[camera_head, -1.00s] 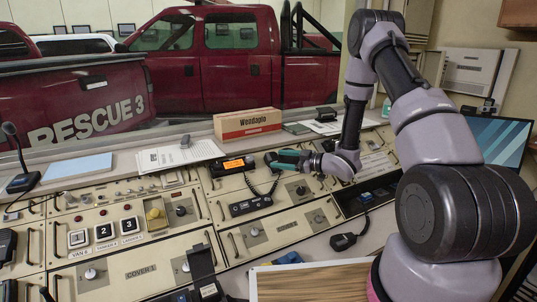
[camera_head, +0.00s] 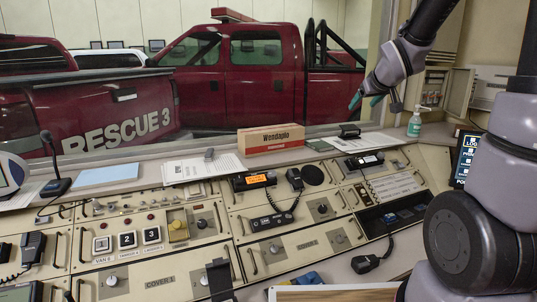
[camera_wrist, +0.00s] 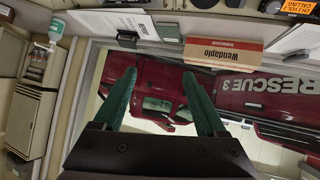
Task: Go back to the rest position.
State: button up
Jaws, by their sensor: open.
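My gripper (camera_head: 366,101) is raised in the air at the upper right of the head view, in front of the window and well above the console (camera_head: 205,262). Its two green fingers stand apart with nothing between them; they also show in the wrist view (camera_wrist: 160,98). A handset (camera_head: 295,180) with a coiled cord sits upright on the console's middle panel, beside the radio with the orange display (camera_head: 256,180). My gripper is far from both.
A Wendaplo box (camera_head: 270,138) stands on the ledge at the window. A sanitizer bottle (camera_head: 415,122) stands at the right, near a monitor (camera_head: 464,157). A desk microphone (camera_head: 56,172) is at the left. The air around my gripper is free.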

jog(key=s+a+r+m+g+y, duration=0.1)
jog(key=s+a+r+m+g, duration=0.1)
jog(key=s, duration=1.1)
jog(key=s+a+r+m+g+y, duration=0.1)
jog(key=s+m, duration=0.3)
jog(key=s, duration=0.9)
jog(key=shift+s+a+r+g, duration=0.15)
jog(key=shift+a+r+g, duration=0.35)
jog(key=shift+a+r, duration=0.3)
